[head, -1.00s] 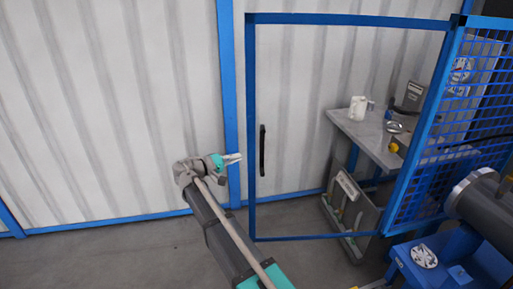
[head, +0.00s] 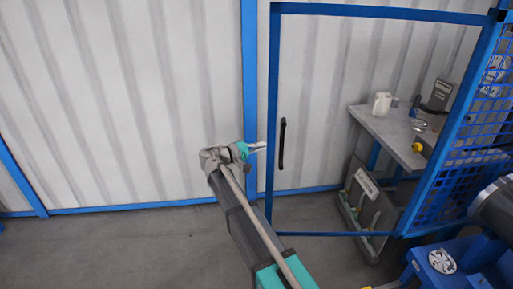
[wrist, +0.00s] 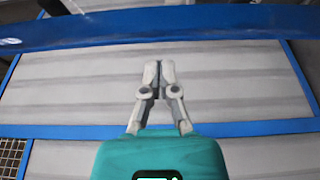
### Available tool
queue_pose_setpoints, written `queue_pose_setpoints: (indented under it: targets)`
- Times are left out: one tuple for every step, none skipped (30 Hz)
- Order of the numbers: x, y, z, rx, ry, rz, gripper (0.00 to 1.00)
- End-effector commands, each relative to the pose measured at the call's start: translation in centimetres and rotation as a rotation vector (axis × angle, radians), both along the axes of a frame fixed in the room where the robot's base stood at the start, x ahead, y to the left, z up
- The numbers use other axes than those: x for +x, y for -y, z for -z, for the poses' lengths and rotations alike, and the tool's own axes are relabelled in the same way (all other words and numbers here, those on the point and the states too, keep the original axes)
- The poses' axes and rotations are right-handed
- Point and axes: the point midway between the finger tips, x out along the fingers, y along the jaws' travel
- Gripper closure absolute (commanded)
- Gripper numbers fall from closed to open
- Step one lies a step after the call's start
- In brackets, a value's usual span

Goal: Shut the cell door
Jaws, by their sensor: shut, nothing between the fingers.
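The cell door is a blue frame (head: 273,100) around a clear pane, with a black upright handle (head: 282,143) near its left edge. In the head view its right side meets the blue mesh panel, and it stands at an angle to that panel, apparently open. My gripper (head: 258,147) is shut and empty, just left of the door's left edge at about handle height. Whether it touches the frame I cannot tell. In the wrist view the closed fingertips (wrist: 158,72) point at a grey-white ribbed surface, with a blue bar across the top.
A ribbed white wall (head: 130,100) with blue posts stands behind. Through the pane show a grey bench (head: 385,128) with a white jug (head: 381,104) and a low grey rack (head: 362,205). The blue mesh panel (head: 470,155) and a machine (head: 490,205) crowd the right. Floor at left is clear.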

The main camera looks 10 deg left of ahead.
Motion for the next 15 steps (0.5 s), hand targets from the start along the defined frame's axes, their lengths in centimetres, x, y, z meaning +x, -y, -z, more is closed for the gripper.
queue_pose_setpoints:
  targets:
    - [0.4, 0.6, 0.0, 0.000, 0.000, 0.002, 1.00]
    - [0.6, 1.0, 0.0, 0.000, 0.000, 0.001, 1.00]
    - [0.9, 1.4, 0.0, 0.000, 0.000, 0.001, 1.00]
    - [1.2, 1.8, 0.0, 0.000, 0.000, 0.001, 1.00]
    - [1.4, 2.2, 0.0, 0.000, 0.000, 0.002, 1.00]
    - [1.7, 2.6, 0.0, 0.000, 0.000, 0.002, 1.00]
    - [1.9, 2.9, 0.0, 0.000, 0.000, 0.001, 1.00]
    - [2.1, 3.3, 0.0, 0.000, 0.000, 0.000, 1.00]
    - [2.4, 3.7, 0.0, 0.000, 0.000, 0.000, 1.00]
    - [2.6, 4.0, 0.0, 0.000, 0.000, 0.001, 1.00]
    - [2.8, 4.3, 0.0, 0.000, 0.000, 0.001, 1.00]
    - [3.1, 4.6, 0.0, 0.000, 0.000, 0.000, 1.00]
    - [3.2, 4.8, 0.0, 0.000, 0.000, 0.000, 1.00]
    - [3.4, 5.1, 0.0, 0.000, 0.000, -0.001, 1.00]
    - [3.5, 5.3, 0.0, 0.000, 0.000, -0.001, 1.00]
